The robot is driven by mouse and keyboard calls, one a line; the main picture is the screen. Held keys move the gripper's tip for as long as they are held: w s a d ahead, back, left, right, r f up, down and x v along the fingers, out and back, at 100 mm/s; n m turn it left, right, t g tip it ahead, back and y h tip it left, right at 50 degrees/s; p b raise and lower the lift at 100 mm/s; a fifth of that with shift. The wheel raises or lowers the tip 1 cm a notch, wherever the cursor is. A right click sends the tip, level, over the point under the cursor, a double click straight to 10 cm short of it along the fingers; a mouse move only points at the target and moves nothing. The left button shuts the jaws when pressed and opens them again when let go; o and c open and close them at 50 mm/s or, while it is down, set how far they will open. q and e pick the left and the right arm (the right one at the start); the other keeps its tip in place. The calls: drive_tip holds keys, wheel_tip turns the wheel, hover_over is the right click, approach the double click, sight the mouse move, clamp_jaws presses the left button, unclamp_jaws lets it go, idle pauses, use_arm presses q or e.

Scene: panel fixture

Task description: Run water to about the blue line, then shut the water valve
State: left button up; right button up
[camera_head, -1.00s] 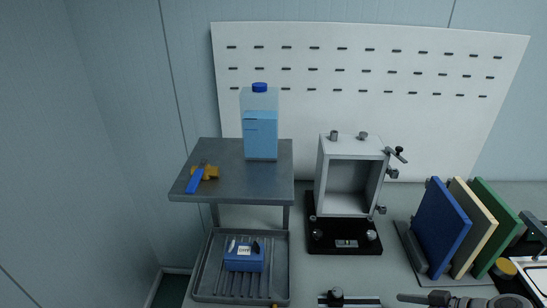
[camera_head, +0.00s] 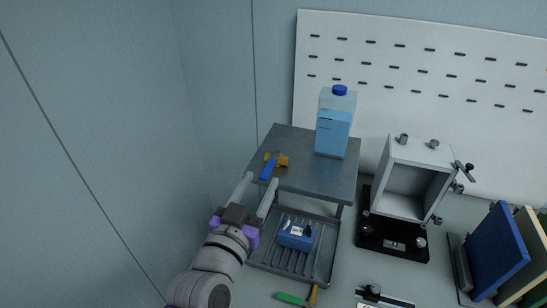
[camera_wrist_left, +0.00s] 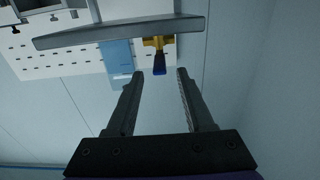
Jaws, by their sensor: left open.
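The water valve is a brass body (camera_head: 281,160) with a blue lever (camera_head: 268,170) at the front left of the grey shelf (camera_head: 310,177). A clear bottle (camera_head: 333,135) with a blue cap and bluish water stands upright on the shelf; a short dark mark shows on it. I cannot make out a blue line. My left gripper (camera_head: 260,180) is open and empty, its fingertips near the lever. My right gripper is out of view.
Below the shelf is a grey ribbed tray (camera_head: 322,270) holding a blue box (camera_head: 297,235). A grey open-fronted box (camera_head: 412,185) on a black base stands to the right, then upright panels (camera_head: 490,250). A white slotted board (camera_head: 430,75) is behind. A green-handled tool (camera_head: 292,298) lies in front.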

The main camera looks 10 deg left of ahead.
sight(273, 157)
use_arm(q)
drive_tip(key=w, duration=0.8)
drive_tip(key=shift+w+d, duration=0.15)
drive_tip(key=shift+d, duration=0.25)
clamp_jaws()
idle(1.0)
